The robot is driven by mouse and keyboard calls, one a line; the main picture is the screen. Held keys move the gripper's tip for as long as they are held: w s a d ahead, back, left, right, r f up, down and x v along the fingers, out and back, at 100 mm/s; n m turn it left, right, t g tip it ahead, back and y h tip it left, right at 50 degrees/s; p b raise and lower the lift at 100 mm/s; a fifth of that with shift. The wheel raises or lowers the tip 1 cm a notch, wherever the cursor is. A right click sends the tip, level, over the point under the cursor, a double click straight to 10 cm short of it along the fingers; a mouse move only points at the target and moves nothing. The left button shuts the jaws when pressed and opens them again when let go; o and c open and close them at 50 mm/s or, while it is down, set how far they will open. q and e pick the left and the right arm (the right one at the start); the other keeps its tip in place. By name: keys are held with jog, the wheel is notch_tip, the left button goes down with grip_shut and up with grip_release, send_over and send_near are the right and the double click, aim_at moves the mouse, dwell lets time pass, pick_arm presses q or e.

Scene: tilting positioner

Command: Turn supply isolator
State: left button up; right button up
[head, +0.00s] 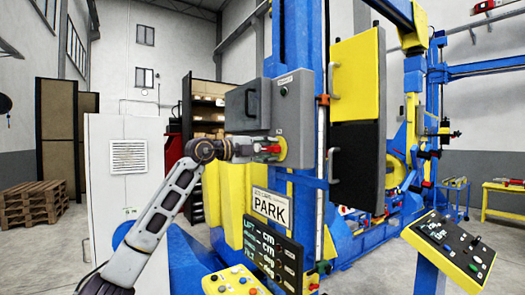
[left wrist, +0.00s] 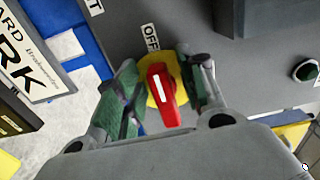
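The supply isolator is a red handle with a white stripe on a yellow disc. In the left wrist view the handle (left wrist: 162,95) sits mid-picture, its stripe running toward the OFF label (left wrist: 151,42). In the head view the yellow disc (head: 282,150) shows on the side of a grey cabinet (head: 294,105). My left gripper (head: 266,150) is at the disc. In the left wrist view its green-padded fingers (left wrist: 165,88) stand apart, one on each side of the handle. I cannot tell whether either pad touches it. My right gripper is not in view.
Below the cabinet are a PARK sign (head: 271,207), a display panel (head: 272,252) and a yellow button console (head: 235,284). A blue column (head: 299,40) rises behind the cabinet. A second control panel (head: 449,246) stands at right.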

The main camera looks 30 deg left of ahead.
pick_arm(q)
jog(key=v, duration=1.2)
dwell(1.1)
dwell(0.6)
